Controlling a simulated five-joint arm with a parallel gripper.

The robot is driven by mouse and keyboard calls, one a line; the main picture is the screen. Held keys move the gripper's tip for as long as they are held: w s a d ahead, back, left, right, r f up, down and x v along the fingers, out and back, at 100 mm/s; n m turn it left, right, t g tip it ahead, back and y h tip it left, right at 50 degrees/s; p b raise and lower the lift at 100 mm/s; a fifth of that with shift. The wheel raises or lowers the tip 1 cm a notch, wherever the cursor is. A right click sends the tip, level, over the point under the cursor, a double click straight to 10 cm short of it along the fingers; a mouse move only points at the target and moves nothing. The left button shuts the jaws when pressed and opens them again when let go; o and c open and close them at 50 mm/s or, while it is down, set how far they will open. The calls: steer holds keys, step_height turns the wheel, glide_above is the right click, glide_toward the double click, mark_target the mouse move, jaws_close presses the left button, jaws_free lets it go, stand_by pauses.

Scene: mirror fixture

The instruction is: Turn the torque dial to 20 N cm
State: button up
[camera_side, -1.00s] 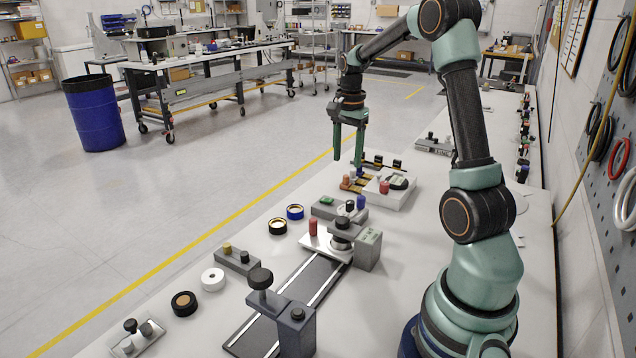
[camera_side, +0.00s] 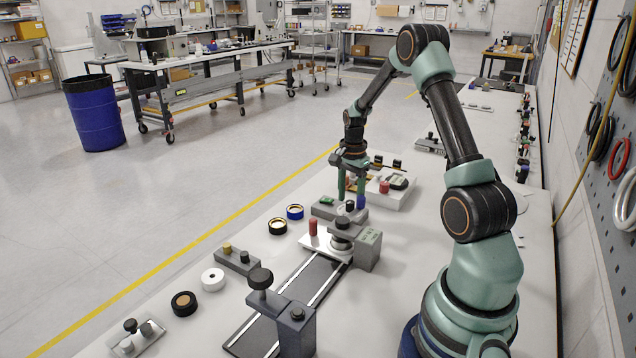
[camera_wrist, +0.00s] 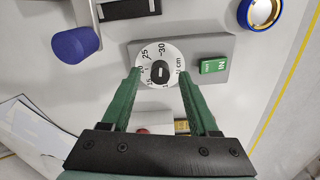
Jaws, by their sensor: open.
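The torque dial (camera_wrist: 145,57) is a white disc marked 15, 20, 25, 30 and "N cm", with a small black knob (camera_wrist: 159,72) at its centre. Which mark the knob points to is too small to tell. The dial sits on a grey box (camera_wrist: 202,46) beside a green "IN" tile (camera_wrist: 214,66). The grey box also shows in the side view (camera_side: 325,211). My gripper (camera_wrist: 160,73) is open, its green fingers spread on either side of the knob. In the side view my gripper (camera_side: 350,196) hangs low over the box; whether it touches is unclear.
A white box (camera_side: 398,198) with a red knob is behind. Blue and black rings (camera_side: 295,212) lie left.

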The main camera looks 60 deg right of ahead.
steer(key=shift+f, duration=0.3)
jaws_close()
